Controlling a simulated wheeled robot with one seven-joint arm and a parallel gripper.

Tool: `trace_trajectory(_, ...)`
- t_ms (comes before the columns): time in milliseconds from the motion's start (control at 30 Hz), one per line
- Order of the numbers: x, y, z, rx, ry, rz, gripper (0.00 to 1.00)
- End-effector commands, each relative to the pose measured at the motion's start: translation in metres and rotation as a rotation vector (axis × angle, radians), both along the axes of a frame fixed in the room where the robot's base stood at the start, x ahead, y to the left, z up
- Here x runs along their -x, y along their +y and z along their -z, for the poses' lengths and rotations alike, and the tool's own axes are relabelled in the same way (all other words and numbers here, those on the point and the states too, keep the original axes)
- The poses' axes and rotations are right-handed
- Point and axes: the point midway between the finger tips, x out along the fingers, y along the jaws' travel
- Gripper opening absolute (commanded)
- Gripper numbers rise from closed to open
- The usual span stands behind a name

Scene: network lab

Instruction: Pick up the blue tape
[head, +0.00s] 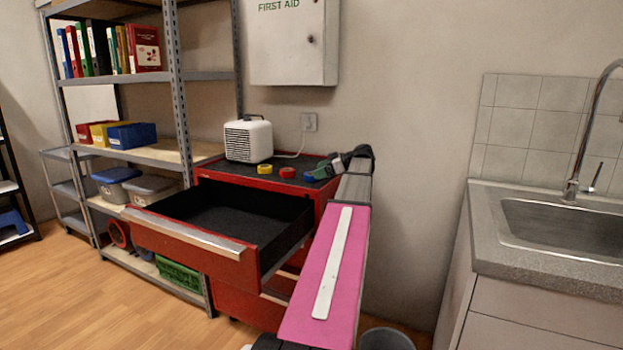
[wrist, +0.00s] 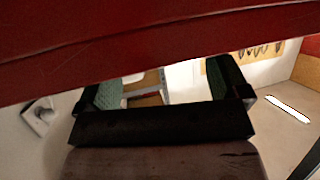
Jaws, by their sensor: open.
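The blue tape (head: 309,178) sits on the black top of the red tool cabinet (head: 262,182), right of a red tape (head: 287,172) and a yellow tape (head: 265,169).
The cabinet's top drawer (head: 215,212) is pulled out, with a dark, empty-looking interior. A white heater (head: 248,139) stands at the back left of the cabinet top. A first aid box (head: 292,40) hangs above. A sink (head: 560,225) is at right, shelving (head: 175,90) at left.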

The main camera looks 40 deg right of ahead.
Motion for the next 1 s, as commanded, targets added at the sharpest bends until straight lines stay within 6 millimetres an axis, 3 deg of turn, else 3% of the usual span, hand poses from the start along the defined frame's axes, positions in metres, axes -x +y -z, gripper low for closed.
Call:
trace_trajectory(200,-0.019,0.019,0.013,0.001,-0.001,0.000,0.94)
trace_trajectory(433,-0.021,0.020,0.014,0.002,0.000,0.001,0.94)
trace_trajectory(467,-0.021,0.020,0.014,0.002,0.000,0.001,0.90)
trace_trajectory(600,-0.021,0.020,0.014,0.002,0.000,0.001,0.45)
trace_trajectory(633,-0.021,0.020,0.014,0.002,0.000,0.001,0.41)
trace_trajectory(1000,-0.021,0.020,0.012,0.002,0.000,0.001,0.40)
